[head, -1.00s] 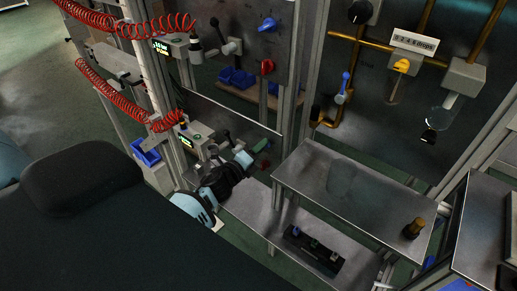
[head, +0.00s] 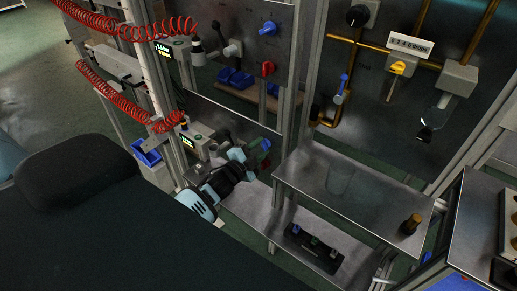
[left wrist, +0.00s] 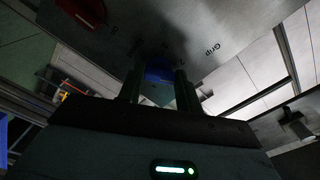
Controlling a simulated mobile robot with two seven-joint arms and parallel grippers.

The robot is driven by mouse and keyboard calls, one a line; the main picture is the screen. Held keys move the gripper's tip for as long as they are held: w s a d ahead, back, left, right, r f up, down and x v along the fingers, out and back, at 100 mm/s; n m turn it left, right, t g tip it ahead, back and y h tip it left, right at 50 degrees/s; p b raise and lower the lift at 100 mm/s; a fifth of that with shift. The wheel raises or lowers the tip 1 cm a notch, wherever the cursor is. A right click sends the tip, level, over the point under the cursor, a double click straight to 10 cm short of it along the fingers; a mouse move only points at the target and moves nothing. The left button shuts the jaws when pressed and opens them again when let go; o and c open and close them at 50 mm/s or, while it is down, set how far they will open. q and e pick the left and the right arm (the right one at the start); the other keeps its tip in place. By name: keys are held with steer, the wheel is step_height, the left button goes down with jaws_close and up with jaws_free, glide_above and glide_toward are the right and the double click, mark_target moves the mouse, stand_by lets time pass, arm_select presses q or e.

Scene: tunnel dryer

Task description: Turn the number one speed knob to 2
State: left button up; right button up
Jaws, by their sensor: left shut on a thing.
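A blue knob (left wrist: 159,70) on a grey panel (left wrist: 215,25) sits between the two dark fingers of my left gripper (left wrist: 158,88) in the left wrist view. The gripper is shut on it. The panel carries the printed word "Grip" and a "2" to the right of the knob. My right gripper is not in view.
A red knob (left wrist: 85,10) is on the same panel at upper left in the wrist view. In the head view, blue (head: 268,28) and red (head: 267,69) knobs are on the panel above. Red coiled hoses (head: 130,110) hang at left. A metal shelf (head: 340,190) lies to the right.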

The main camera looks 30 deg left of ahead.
arm_select(q)
steer(key=n, duration=0.5)
steer(key=shift+n, duration=0.3)
stand_by(0.4)
steer(key=o, duration=1)
steer(key=s, duration=0.7)
steer(key=shift+s+a, duration=0.3)
steer(key=shift+s, duration=0.1)
